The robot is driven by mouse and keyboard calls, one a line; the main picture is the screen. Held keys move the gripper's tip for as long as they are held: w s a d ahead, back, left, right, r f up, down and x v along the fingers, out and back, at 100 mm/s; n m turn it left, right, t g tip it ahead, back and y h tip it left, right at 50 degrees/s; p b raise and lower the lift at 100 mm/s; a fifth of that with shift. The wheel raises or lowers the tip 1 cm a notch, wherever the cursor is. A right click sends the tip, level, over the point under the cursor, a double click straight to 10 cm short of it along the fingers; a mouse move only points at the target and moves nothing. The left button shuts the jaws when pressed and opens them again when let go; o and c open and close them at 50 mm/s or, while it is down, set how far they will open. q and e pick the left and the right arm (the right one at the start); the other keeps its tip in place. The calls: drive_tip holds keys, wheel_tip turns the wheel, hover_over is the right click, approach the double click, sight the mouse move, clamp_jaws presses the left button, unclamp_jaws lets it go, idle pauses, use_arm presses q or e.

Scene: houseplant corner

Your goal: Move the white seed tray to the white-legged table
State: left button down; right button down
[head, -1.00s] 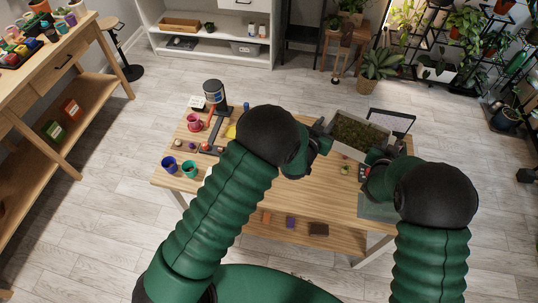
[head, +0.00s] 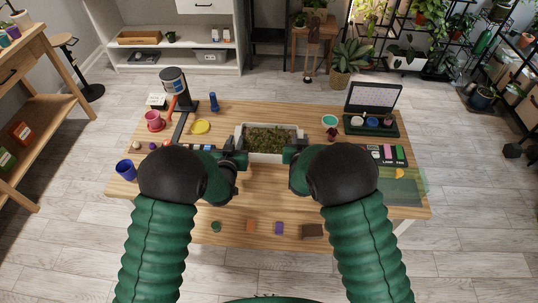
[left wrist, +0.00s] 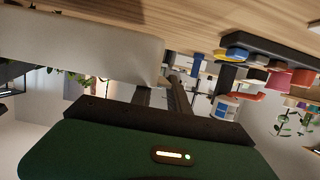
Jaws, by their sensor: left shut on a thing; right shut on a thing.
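The white seed tray (head: 268,157), filled with dark soil or seedlings, is level over the middle of the wooden tabletop (head: 275,190) of the white-legged table. My left gripper (head: 238,158) is shut on the tray's left end. My right gripper (head: 296,154) is shut on its right end. In the left wrist view, which is upside down, the tray's pale wall (left wrist: 80,50) lies beside my left gripper's dark fingers (left wrist: 170,95), close to the tabletop. I cannot tell whether the tray's base touches the wood.
Left on the table are a pink mug (head: 155,121), a blue cup (head: 125,170), a yellow dish (head: 200,127) and a blue bottle (head: 213,101). Right are a teal cup (head: 330,120), an upright panel (head: 373,98) and a green mat (head: 400,190).

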use_arm(q)
drive_tip(key=shift+a+r, duration=0.1)
drive_tip(key=shift+r, duration=0.1)
use_arm(e)
drive_tip(key=shift+a+r, duration=0.15)
drive_tip(key=shift+r, duration=0.1)
use_arm(q)
drive_tip(key=shift+a+f, duration=0.1)
drive_tip(key=shift+a, duration=0.05)
use_arm(e)
drive_tip(key=shift+a+f, duration=0.1)
drive_tip(key=shift+a, duration=0.05)
